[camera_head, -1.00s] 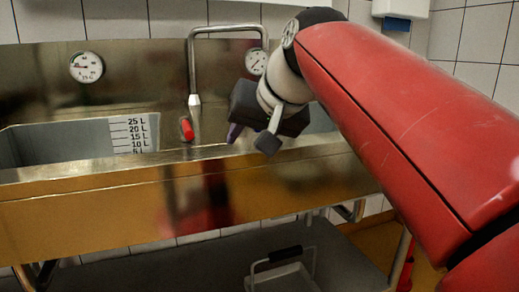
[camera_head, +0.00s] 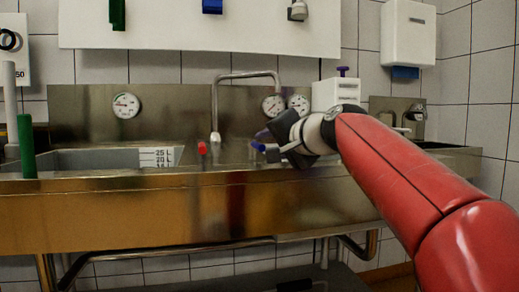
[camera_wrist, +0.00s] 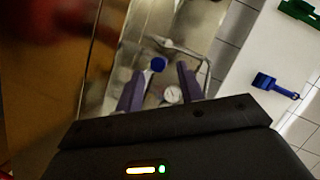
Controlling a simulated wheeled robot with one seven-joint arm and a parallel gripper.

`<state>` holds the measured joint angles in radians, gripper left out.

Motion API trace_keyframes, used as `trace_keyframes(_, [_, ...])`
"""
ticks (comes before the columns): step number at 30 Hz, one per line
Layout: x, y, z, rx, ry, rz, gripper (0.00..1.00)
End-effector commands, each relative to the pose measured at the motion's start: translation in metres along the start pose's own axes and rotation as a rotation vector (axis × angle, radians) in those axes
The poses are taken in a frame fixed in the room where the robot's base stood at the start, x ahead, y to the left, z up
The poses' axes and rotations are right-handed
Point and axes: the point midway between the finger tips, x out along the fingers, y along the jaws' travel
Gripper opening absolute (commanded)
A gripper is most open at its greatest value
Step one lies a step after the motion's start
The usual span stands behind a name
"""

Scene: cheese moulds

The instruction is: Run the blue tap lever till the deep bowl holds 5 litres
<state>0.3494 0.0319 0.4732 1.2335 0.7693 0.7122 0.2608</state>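The blue tap lever (camera_head: 258,147) sticks out right of the spout's foot, beside my gripper (camera_head: 272,141). In the wrist view the lever's round blue end (camera_wrist: 158,64) lies in line with the gap between the purple fingers of my gripper (camera_wrist: 160,72), which are apart. I cannot tell how far ahead of the fingertips it is. A red lever (camera_head: 202,148) stands left of it. The tall bent spout (camera_head: 214,100) rises between them. The left bowl (camera_head: 90,158) has a litre scale (camera_head: 157,157); its floor and any water level are hidden by the front rim.
A steel sink front (camera_head: 120,215) runs across the view. Dial gauges (camera_head: 125,105) sit on the splashback. A white container with a purple top (camera_head: 338,93) stands behind my arm. A green upright object (camera_head: 27,147) stands at far left. Tools hang on the white wall board (camera_head: 180,30).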

Motion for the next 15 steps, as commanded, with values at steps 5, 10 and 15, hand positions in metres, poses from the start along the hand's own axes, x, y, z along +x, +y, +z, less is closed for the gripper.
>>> trace_keyframes(5, [0.03, -0.002, 0.0, 0.0, -0.005, 0.0, 0.38])
trace_keyframes(10, [0.048, -0.001, 0.0, -0.001, -0.004, 0.001, 0.38])
trace_keyframes(15, [0.054, 0.0, 0.001, -0.002, -0.002, 0.001, 0.38])
